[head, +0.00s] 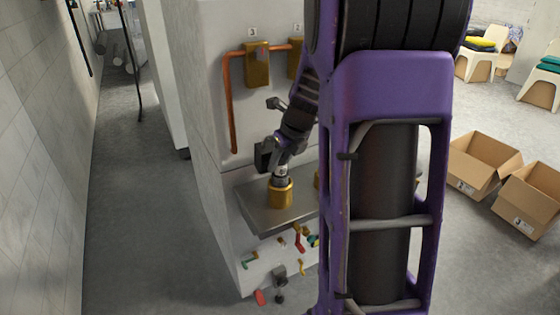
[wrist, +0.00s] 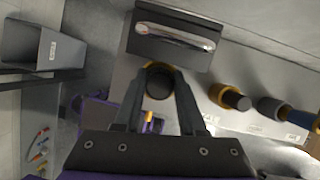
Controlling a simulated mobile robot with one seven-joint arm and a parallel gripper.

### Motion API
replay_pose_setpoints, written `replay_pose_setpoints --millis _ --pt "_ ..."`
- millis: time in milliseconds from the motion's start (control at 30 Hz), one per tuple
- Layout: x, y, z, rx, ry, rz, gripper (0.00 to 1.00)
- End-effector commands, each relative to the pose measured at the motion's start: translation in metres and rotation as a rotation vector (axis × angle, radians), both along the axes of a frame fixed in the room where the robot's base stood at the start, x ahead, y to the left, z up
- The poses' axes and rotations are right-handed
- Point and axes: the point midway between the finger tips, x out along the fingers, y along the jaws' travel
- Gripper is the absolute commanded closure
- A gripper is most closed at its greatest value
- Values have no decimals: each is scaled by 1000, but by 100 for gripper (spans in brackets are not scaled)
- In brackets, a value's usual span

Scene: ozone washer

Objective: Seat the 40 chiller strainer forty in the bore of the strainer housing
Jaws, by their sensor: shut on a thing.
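The brass strainer housing (head: 280,195) stands upright on a grey metal shelf (head: 252,207) in the head view. My gripper (head: 282,172) points down right above its mouth. In the wrist view my gripper (wrist: 160,88) is shut on a dark round piece, which I take to be the strainer (wrist: 158,90), between its fingertips. A brass rim (wrist: 153,66) shows around the far side of that piece. The strainer appears over or within the bore. The fingers hide its sides, and I cannot tell how deep it sits.
A brass-ringed dark cylinder (wrist: 232,98), a grey one (wrist: 269,106) and a blue one (wrist: 296,115) stand in a row beside it. A black block with a silver bar (wrist: 175,38) is close beyond the fingers. Coloured valve handles (head: 299,241) are below the shelf.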

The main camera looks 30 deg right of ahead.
Motion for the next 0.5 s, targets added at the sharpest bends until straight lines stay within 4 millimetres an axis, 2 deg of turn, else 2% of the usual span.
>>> replay_pose_setpoints --millis 333,367,500 --pt "0 0 -8 -1 1 1 100" --pt "0 0 -9 -1 1 1 59" --pt "0 0 -8 -1 1 1 33"
